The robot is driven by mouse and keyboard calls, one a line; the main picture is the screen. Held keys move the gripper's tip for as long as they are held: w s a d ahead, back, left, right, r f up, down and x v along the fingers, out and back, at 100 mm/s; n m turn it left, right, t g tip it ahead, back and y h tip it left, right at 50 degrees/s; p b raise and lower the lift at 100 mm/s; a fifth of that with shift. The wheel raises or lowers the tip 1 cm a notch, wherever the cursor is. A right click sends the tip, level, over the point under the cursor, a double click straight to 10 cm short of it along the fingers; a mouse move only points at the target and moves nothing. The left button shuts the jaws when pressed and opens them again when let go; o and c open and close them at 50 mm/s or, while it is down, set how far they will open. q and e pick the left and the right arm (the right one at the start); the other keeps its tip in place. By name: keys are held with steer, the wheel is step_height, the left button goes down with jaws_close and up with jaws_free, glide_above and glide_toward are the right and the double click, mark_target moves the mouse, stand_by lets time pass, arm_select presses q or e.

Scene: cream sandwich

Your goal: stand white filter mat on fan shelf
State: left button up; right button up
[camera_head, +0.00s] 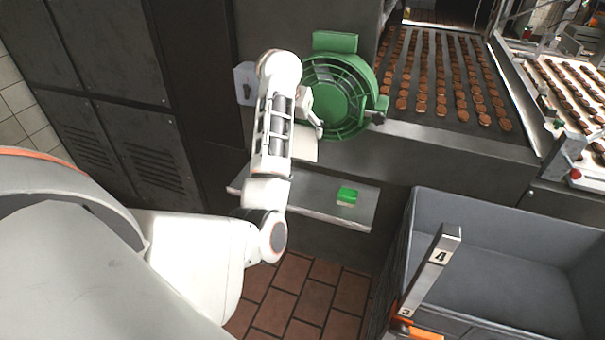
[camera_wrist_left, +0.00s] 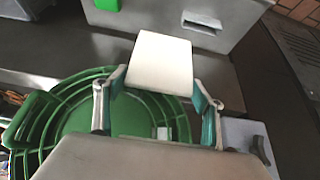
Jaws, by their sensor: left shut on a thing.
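The white filter mat (camera_wrist_left: 160,62) is a pale flat slab between the two fingers of my left gripper (camera_wrist_left: 158,84) in the wrist view. The gripper is shut on it. In the head view the mat (camera_head: 305,150) shows below my left gripper (camera_head: 314,118), partly behind my arm, in front of the green fan (camera_head: 340,97). A grey metal shelf (camera_head: 315,207) juts out below the fan. The mat is above the shelf; whether they touch is unclear. My right gripper is not in view.
A green block (camera_head: 347,196) lies on the shelf's right part. A large grey bin (camera_head: 500,240) stands at lower right, with a post marked 4 (camera_head: 430,270) before it. A belt with rows of brown biscuits (camera_head: 440,70) runs behind. Dark cabinets (camera_head: 120,100) stand at left.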

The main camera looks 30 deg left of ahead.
arm_select(q)
step_height(320, 180, down, 16)
steer(key=shift+r, duration=0.15)
stand_by(0.3)
steer(key=o, duration=1.1)
steer(key=shift+f, duration=0.2)
steer(key=shift+r, duration=0.1)
